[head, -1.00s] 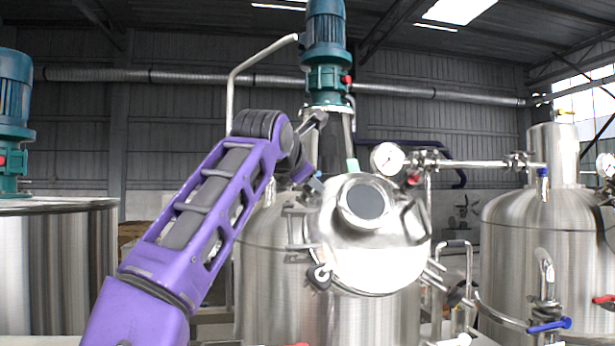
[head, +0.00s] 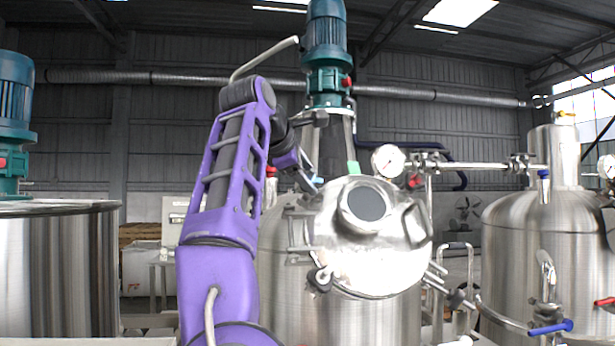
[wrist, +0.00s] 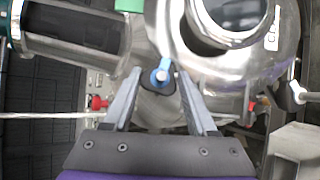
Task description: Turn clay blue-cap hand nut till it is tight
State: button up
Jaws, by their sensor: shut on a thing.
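The blue-cap hand nut (wrist: 161,76) shows in the wrist view as a dark knob with a bright blue top, at the edge of a round steel lid. My gripper (wrist: 157,80) has one finger on each side of it and is shut on it. In the head view my gripper (head: 308,172) is at the upper left of the lid (head: 375,262), where a small bit of blue (head: 318,181) shows beside the fingers. The fingers and wrist hide most of the nut there. I cannot tell how tight it is.
The lid has a round sight glass (head: 366,204) and sits on a steel tank (head: 340,320) under a teal motor (head: 327,50). A pressure gauge (head: 388,160) and pipe are to the right. Another tank (head: 545,230) stands right, and one (head: 60,270) left.

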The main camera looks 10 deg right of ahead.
dwell(0.4)
jog(key=o, duration=1.4)
jog(key=shift+c, duration=0.2)
jog(key=shift+s+r, duration=0.1)
